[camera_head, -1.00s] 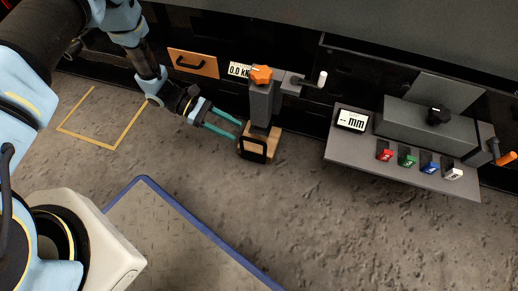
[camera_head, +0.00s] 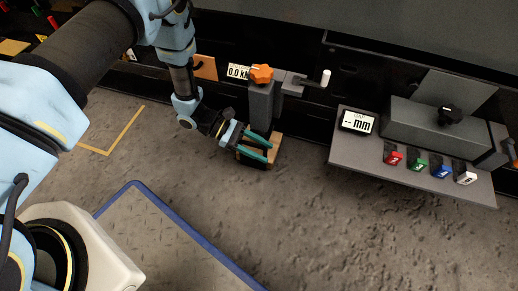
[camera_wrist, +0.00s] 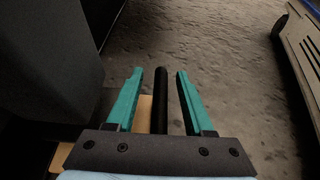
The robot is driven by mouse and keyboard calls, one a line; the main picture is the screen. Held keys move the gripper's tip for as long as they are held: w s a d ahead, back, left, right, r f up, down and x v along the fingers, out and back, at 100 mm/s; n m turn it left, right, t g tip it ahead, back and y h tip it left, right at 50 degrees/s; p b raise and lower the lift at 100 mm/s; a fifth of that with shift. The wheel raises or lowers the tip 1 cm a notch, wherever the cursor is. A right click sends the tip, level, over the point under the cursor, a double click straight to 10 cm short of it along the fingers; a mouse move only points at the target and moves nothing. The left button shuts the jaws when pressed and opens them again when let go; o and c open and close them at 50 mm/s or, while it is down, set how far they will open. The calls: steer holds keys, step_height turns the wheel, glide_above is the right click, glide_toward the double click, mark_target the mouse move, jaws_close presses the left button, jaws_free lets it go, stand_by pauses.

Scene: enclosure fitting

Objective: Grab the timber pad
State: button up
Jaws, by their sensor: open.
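The timber pad (camera_head: 276,143) is a light wooden block with a black handle, on the floor at the foot of a grey post with an orange knob. My gripper (camera_head: 270,154) is open, its two teal fingers reaching over the pad from the left and hiding much of it. In the wrist view my gripper (camera_wrist: 160,72) has the black handle bar (camera_wrist: 160,100) between its fingers, with gaps on both sides. A strip of the pad's wood (camera_wrist: 145,110) shows beneath.
The grey post (camera_head: 261,103) with its orange knob (camera_head: 262,73) stands right behind the pad. A grey shelf (camera_head: 400,165) with a gauge and coloured blocks is to the right. A blue-edged mat (camera_head: 180,240) lies in front. The floor right of the pad is clear.

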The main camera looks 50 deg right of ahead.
jaws_close()
stand_by(0.4)
steer(key=shift+d, duration=0.1)
stand_by(0.9)
